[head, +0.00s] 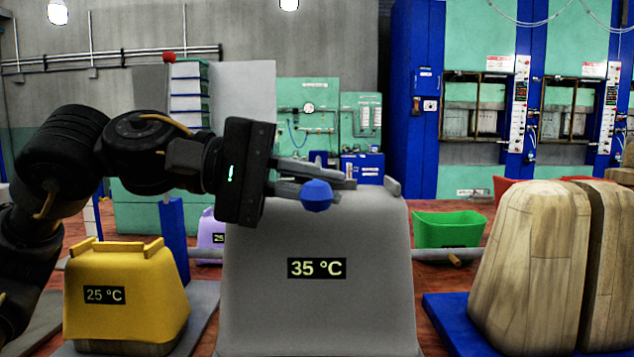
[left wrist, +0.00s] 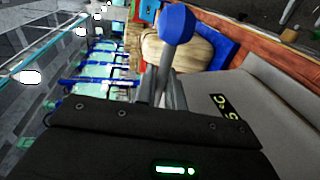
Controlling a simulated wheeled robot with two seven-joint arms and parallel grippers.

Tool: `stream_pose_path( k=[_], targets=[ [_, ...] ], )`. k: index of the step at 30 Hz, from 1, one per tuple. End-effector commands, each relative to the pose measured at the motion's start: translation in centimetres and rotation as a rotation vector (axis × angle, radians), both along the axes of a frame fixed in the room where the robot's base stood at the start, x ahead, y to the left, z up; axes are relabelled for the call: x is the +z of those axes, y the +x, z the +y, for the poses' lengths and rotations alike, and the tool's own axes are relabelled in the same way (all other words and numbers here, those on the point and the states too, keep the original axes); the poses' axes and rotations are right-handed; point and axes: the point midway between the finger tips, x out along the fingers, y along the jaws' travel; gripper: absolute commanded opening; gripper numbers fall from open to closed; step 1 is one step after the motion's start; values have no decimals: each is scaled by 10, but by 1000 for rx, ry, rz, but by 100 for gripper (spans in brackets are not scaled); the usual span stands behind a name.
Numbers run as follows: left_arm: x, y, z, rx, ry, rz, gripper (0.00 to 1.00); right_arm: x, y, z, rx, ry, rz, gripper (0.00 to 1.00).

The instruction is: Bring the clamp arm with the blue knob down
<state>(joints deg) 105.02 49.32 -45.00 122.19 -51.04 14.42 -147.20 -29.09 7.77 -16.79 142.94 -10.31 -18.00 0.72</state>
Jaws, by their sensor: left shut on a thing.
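The blue knob (head: 316,195) is in front of the upper part of the grey block labelled 35 °C (head: 316,310). My left gripper (head: 325,183) reaches in from the left, low over the top of this block. Its fingers are shut on the clamp arm just behind the knob. In the left wrist view the blue knob (left wrist: 177,24) sticks out beyond the fingertips, with a grey stem (left wrist: 165,72) running back between the fingers. The rest of the clamp arm is mostly hidden by my gripper. My right gripper is in neither view.
A yellow block labelled 25 °C (head: 125,305) stands at left, and a purple one (head: 210,228) stands behind. A wooden form (head: 525,265) on a blue base (head: 447,315) is at right. A green bin (head: 447,230) stands behind the grey block. A red knob (head: 168,57) stands up at back left.

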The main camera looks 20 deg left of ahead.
Motion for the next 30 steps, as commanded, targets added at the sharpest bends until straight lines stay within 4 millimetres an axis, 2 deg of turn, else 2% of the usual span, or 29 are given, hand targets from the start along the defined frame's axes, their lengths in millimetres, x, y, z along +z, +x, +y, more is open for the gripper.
stream_pose_path(
  k=[1,4,11,14,18,24,30],
  targets=[
    [-9,0,-1,-3,18,9,14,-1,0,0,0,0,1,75],
    [-8,0,-1,-3,17,9,26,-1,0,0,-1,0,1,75],
    [-5,0,0,-2,12,7,26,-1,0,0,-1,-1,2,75],
    [-3,-2,6,-1,10,6,26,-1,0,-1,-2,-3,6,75],
    [1,-9,28,3,9,7,26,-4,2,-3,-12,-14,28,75],
    [9,-21,66,2,10,7,26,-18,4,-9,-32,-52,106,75],
    [13,-30,92,0,13,10,26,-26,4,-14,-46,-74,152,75]
  ],
)
